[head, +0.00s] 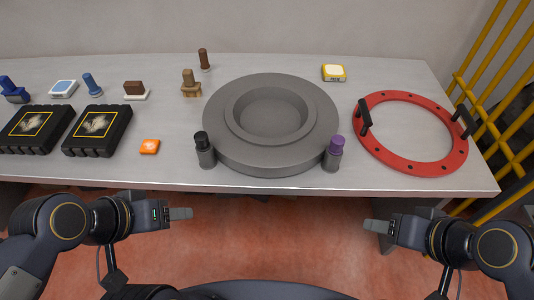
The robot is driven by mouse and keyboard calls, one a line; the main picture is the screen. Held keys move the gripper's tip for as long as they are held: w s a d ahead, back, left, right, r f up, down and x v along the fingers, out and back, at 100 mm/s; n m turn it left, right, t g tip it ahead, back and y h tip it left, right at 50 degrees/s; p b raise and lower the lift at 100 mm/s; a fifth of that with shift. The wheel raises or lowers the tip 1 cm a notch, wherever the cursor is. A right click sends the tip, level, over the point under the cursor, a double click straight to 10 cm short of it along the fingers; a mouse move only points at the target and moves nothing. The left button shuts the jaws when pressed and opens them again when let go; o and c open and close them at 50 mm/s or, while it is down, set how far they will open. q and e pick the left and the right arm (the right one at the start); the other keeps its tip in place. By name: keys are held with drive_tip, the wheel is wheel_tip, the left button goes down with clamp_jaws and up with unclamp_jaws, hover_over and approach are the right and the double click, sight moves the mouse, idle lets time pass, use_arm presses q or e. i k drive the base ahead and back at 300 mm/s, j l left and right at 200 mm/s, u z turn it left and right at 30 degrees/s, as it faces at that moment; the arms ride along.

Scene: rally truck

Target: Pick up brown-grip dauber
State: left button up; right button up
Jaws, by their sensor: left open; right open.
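A slim brown-topped upright piece (204,59), which looks like the brown-grip dauber, stands at the back of the table, behind and left of the big grey round dish. Its lower end is small and dark at this distance. A tan-handled stamp (190,84) stands in front of it, and a brown block on a white base (135,90) lies further left. My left gripper (190,213) is open and empty in front of the table's front edge, far from the brown piece. My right gripper (366,226) is open and empty, also in front of the table.
The grey round dish (223,145) fills the table's middle. A black-topped dauber (205,150) and a purple-topped dauber (333,154) stand at its front. A red ring with handles (440,164) lies right.

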sight(205, 67)
drive_tip(key=i+j+z, duration=0.15)
drive_tip(key=j+z, duration=0.35)
drive_tip(key=j, duration=0.3)
drive_tip(key=j+z, duration=0.5)
drive_tip(key=j, duration=0.35)
